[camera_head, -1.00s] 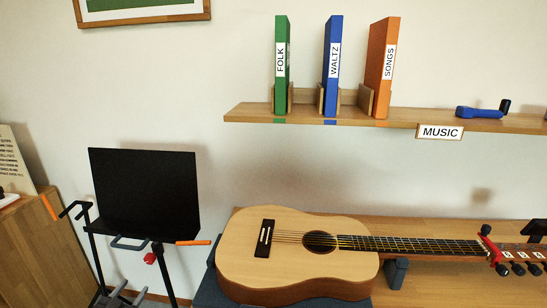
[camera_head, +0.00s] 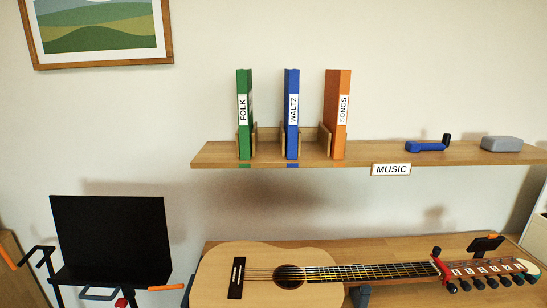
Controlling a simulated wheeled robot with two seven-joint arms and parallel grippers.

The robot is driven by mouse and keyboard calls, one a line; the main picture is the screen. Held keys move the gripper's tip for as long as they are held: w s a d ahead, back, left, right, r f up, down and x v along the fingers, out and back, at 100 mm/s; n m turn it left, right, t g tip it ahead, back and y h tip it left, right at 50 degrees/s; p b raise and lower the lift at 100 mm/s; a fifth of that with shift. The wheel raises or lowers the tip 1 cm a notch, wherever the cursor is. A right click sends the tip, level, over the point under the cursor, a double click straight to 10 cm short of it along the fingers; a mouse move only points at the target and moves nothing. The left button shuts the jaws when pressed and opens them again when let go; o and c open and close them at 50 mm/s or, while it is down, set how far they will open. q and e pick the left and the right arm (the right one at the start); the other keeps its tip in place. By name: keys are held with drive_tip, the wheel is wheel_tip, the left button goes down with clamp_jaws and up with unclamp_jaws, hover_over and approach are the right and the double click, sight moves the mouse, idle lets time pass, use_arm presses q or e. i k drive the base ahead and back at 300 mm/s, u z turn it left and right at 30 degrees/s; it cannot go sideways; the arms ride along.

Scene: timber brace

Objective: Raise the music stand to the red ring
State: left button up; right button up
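The music stand has a black rectangular desk (camera_head: 110,240) at the lower left, in front of the wall. Below the desk are a grey-blue loop (camera_head: 100,294) and a small red part (camera_head: 122,302), cut by the bottom edge. I cannot tell whether this red part is the ring. The stand's lower part is out of the picture.
A wall shelf (camera_head: 210,155) holds green (camera_head: 244,90), blue (camera_head: 292,85) and orange (camera_head: 337,85) binders, a blue object (camera_head: 425,146) and a grey case (camera_head: 501,143).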

sight(118, 242)
drive_tip(key=u, duration=1.2)
